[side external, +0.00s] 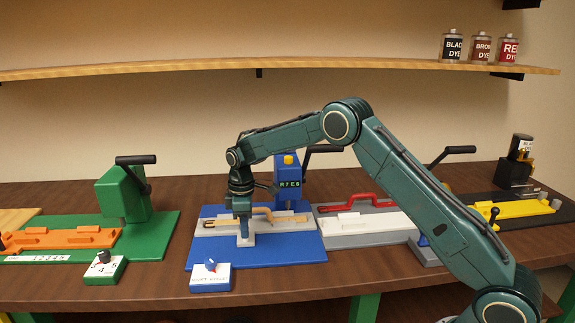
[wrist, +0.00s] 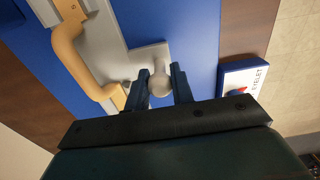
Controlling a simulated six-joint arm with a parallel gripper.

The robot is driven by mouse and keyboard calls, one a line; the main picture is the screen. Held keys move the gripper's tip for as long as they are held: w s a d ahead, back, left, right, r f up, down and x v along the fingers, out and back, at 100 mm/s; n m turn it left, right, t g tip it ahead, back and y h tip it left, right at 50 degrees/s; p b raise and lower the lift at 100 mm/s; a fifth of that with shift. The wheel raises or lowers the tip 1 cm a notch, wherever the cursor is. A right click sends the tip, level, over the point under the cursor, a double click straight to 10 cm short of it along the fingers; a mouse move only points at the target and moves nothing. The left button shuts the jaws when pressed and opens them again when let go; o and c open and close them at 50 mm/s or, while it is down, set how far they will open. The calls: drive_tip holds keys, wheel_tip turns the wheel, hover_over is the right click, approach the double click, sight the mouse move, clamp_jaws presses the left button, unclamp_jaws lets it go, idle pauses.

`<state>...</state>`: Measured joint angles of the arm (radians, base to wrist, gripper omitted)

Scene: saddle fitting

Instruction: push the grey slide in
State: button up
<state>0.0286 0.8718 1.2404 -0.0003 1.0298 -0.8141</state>
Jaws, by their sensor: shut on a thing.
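The grey slide (side external: 246,240) sticks out from the front of the pale grey fixture on the blue base plate (side external: 290,254). In the wrist view the slide (wrist: 150,57) is a flat grey bar with a round knob (wrist: 160,84) on it. My gripper (side external: 243,218) reaches straight down over the slide. In the wrist view my gripper (wrist: 160,76) has one finger on each side of the knob and is shut on it. The side view hides most of the knob behind the fingers. A tan looped part (side external: 272,214) lies in the fixture beside the gripper.
A blue press (side external: 288,178) with a black lever stands behind the fixture. A small blue dial box (side external: 210,278) sits at the front left, close to the slide. A green station (side external: 125,197) is on the left.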

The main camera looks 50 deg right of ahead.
drive_tip(key=shift+w+d, duration=0.45)
drive_tip(key=shift+w, duration=0.05)
drive_tip(key=shift+w+d, duration=0.6)
drive_tip(key=shift+d, duration=0.05)
drive_tip(key=shift+o, duration=0.4)
drive_tip(key=shift+o, duration=0.4)
drive_tip(key=shift+w+d, duration=0.1)
drive_tip(key=shift+d, duration=0.05)
drive_tip(key=o, duration=0.6)
drive_tip(key=shift+c, duration=0.2)
drive_tip(key=shift+r, duration=0.15)
